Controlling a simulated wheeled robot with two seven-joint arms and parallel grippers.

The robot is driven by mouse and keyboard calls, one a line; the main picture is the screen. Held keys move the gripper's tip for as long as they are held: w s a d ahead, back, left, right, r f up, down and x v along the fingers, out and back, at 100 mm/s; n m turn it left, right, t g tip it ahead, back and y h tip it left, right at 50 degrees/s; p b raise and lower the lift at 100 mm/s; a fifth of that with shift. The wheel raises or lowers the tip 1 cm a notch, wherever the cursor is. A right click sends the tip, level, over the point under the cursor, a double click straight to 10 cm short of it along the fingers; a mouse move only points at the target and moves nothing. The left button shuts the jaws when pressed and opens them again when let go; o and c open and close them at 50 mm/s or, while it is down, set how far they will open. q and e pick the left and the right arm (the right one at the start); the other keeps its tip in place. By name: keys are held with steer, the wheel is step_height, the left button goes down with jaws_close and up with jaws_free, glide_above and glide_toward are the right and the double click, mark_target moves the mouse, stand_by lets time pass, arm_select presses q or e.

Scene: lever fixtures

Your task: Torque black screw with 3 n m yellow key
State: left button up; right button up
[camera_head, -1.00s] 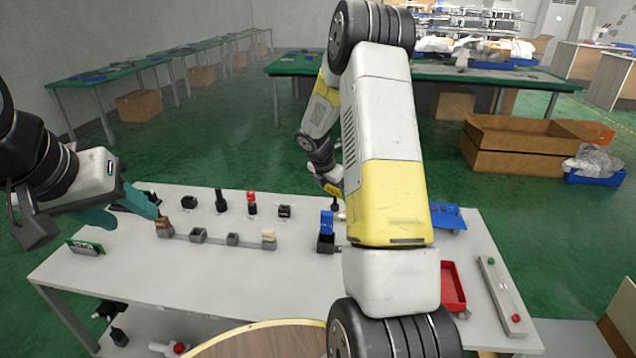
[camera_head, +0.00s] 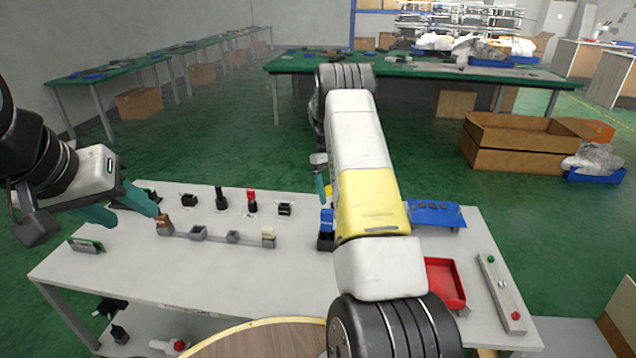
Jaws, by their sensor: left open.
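My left gripper (camera_head: 135,218) is open above the table's left end, its teal fingers apart and empty. It is close to a brown-topped block (camera_head: 164,223). My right gripper (camera_head: 320,183) shows only as a teal finger beside my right arm; its opening is hidden. A small yellow patch (camera_head: 328,193) shows just below it, perhaps the yellow key, partly covered by the arm. A blue-topped piece (camera_head: 327,220) stands below that. Black upright pieces (camera_head: 221,200) stand at the table's back. I cannot tell which piece is the black screw.
The white table (camera_head: 190,275) carries a row of small grey holders (camera_head: 198,233). A blue tray (camera_head: 437,213), a red tray (camera_head: 444,283) and a grey bar with green and red buttons (camera_head: 502,293) are at the right.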

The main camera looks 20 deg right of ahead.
steer(key=shift+m+y, duration=0.3)
steer(key=shift+m, duration=0.6)
steer(key=shift+r, duration=0.1)
steer(key=shift+r, duration=0.7)
